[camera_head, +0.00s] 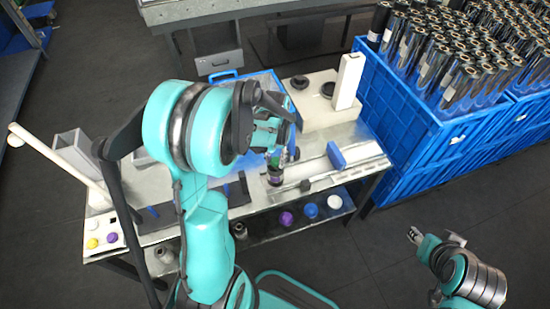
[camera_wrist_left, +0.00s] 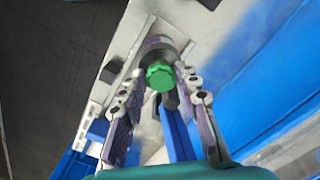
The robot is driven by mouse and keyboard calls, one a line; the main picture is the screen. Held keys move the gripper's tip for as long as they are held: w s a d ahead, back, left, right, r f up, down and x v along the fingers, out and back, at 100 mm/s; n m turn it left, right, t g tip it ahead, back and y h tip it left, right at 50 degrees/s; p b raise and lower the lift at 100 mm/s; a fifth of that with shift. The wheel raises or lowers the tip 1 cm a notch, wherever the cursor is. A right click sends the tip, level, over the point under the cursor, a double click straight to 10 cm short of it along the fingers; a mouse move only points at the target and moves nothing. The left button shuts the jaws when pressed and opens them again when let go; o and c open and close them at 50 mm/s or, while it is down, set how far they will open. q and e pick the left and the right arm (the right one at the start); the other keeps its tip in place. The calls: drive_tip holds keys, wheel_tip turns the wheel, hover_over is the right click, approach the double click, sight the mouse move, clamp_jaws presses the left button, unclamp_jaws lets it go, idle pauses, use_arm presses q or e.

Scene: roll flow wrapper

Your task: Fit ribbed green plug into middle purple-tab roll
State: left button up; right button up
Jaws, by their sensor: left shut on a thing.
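The ribbed green plug (camera_wrist_left: 160,76) is between the fingertips of my left gripper (camera_wrist_left: 162,82), which is shut on it. In the left wrist view a dark roll end with a purple-grey rim (camera_wrist_left: 157,47) shows right behind the plug. I cannot tell whether the plug is inside the roll or only against it. In the head view a dark roll with a purple band (camera_head: 274,177) stands on the table under my left gripper (camera_head: 280,153), whose fingers partly hide its top. My right gripper (camera_head: 415,236) is at the lower right, away from the table; its jaw opening is too small to judge.
Blue crates (camera_head: 425,135) full of dark rolls stand to the right of the worktable (camera_head: 365,150). A white machine with an upright post (camera_head: 347,82) is at the table's back. A blue block (camera_head: 336,155) lies on a rail. Purple, blue and white round pieces (camera_head: 287,218) lie on the lower shelf.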

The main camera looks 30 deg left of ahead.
sight(275, 161)
use_arm(q)
drive_tip(key=shift+f+b, duration=0.55)
drive_tip(key=shift+f, duration=0.1)
drive_tip(key=o, duration=0.5)
drive_tip(key=shift+c, duration=0.2)
drive_tip(key=shift+r, duration=0.15)
wheel_tip(275, 161, up, 11)
drive_tip(key=p, duration=0.8)
